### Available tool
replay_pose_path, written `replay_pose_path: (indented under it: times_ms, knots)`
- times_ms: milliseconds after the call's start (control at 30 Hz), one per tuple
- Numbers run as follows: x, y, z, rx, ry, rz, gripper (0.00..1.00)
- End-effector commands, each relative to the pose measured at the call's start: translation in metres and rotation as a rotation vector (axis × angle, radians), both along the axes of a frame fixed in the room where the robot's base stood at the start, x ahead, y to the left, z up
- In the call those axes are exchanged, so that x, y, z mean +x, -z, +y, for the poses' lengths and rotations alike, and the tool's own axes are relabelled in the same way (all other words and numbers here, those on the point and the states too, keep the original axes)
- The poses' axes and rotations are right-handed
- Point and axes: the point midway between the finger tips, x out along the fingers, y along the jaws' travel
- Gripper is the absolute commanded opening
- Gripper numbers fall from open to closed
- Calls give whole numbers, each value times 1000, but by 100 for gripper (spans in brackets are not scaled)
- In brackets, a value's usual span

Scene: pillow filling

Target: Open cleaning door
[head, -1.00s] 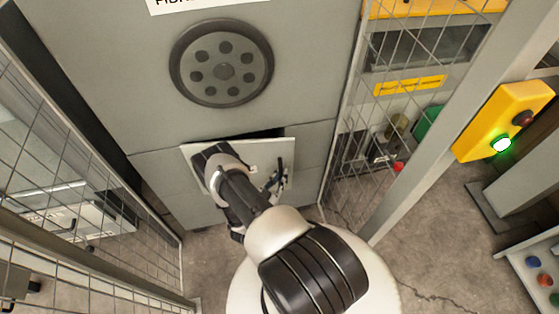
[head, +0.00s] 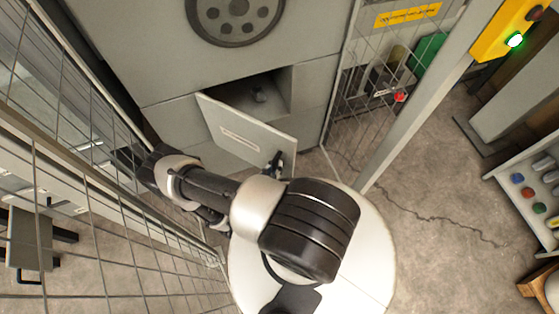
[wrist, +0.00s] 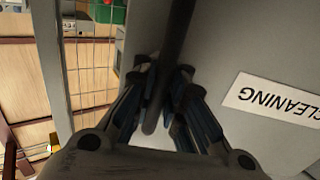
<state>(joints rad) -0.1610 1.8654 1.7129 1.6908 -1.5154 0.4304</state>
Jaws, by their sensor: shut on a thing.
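The cleaning door (head: 235,130) is a grey panel low on the machine's front, with a white label. It stands ajar, its left edge at the machine and its right edge swung out towards me. A dark handle (head: 277,162) sits near its free right edge. In the wrist view the door bears a "CLEANING" label (wrist: 272,103) and the handle shows as a dark bar (wrist: 178,35). My gripper (wrist: 158,105) is shut on this handle, its fingers either side of the bar. In the head view my arm partly hides the area below the door.
Behind the door is an open grey compartment (head: 278,88) with a small object inside. Mesh fencing (head: 90,160) stands close on the left, and a mesh panel with a post (head: 412,100) on the right. Cracked floor (head: 430,205) is clear at the right.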

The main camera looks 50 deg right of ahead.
Motion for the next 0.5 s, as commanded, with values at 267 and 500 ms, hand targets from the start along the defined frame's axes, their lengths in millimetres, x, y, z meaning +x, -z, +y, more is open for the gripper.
replay_pose_path:
  times_ms: [267, 500]
  knots:
    - [0, 1, 8, 2, 1, 4, 0]
    - [-1, 1, 8, 2, 3, 5, 0]
